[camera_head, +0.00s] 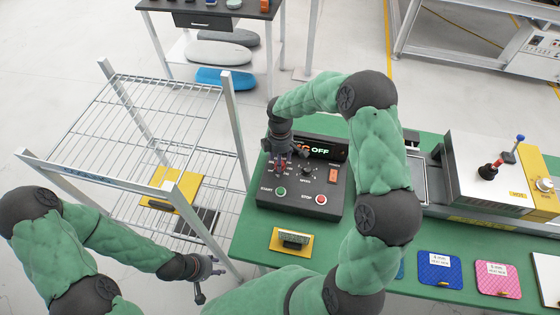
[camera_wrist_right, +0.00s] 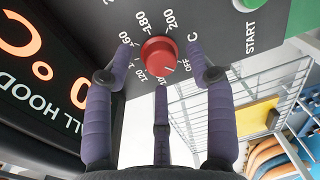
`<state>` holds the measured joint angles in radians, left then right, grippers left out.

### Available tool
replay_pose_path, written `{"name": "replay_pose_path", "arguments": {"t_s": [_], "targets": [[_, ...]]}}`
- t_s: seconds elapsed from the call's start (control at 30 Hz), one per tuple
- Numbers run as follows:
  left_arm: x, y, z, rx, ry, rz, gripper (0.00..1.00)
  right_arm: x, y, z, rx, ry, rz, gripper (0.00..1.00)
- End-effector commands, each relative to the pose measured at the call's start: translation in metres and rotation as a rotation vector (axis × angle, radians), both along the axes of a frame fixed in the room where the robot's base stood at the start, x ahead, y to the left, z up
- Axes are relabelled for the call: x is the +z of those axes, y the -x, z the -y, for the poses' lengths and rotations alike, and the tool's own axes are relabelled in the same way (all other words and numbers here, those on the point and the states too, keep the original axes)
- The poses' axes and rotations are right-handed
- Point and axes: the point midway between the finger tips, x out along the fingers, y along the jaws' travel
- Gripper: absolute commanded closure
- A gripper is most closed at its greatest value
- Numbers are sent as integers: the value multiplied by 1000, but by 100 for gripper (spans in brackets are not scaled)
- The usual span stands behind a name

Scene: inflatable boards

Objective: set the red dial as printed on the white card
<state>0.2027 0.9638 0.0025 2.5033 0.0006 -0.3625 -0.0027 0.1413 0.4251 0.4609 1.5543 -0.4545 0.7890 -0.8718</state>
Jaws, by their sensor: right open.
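The red dial (camera_wrist_right: 159,53) sits on a dark panel with a printed scale up to 200 and an OFF mark. A small pale mark on its rim faces the lower right of the picture, near OFF. My right gripper (camera_wrist_right: 160,72) has its fingers spread around the dial, with no clear contact. In the head view, my right gripper (camera_head: 283,157) is over the left part of the control box (camera_head: 322,203) and mostly hides the dial. The display there reads OFF in green. My left gripper (camera_head: 208,277) is open and empty, lower left. I cannot pick out the white card for certain.
A wire rack (camera_head: 150,110) holding a yellow item stands left of the green table (camera_head: 400,262). A yellow stand (camera_head: 290,240) lies before the box. Blue (camera_head: 440,269) and pink (camera_head: 498,280) pads with white labels lie right. A white machine (camera_head: 490,165) stands behind them.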

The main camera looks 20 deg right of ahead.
Motion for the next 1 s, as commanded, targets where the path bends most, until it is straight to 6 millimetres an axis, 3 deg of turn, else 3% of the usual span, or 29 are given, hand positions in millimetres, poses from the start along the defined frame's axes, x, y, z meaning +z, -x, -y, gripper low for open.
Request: {"name": "replay_pose_path", "arguments": {"t_s": [0.43,0.63,1.0], "targets": [[-1,0,0,0,0,0,60,-10,1,0,1,0,1,44],[-1,0,0,0,0,0,60,-10,1,0,1,0,1,100],[-2,0,0,0,0,0,60,-10,1,0,-36,1,1,100]]}}
